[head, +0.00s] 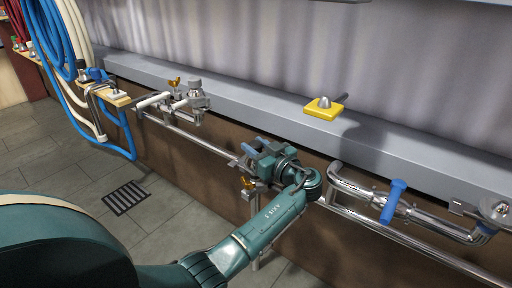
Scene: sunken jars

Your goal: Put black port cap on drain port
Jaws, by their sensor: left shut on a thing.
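My left gripper (244,162) is at the pipework below the grey ledge, in the middle of the head view. Its teal arm reaches in from the lower left. The jaws are shut on a small dark thing, which fits the black port cap, but the gripper and wrist hide most of it. The drain port cannot be made out; the pipe fittings around the gripper are partly covered by it. I cannot tell whether the cap touches a port. My right gripper is not in view.
A grey ledge (240,104) runs along the wall, with a yellow block (323,108) on it. A blue-handled valve (394,201) sits on chrome pipes to the right. Another valve assembly (182,98) is at left. Blue hoses (66,45) hang at far left. A floor grate (125,197) lies below.

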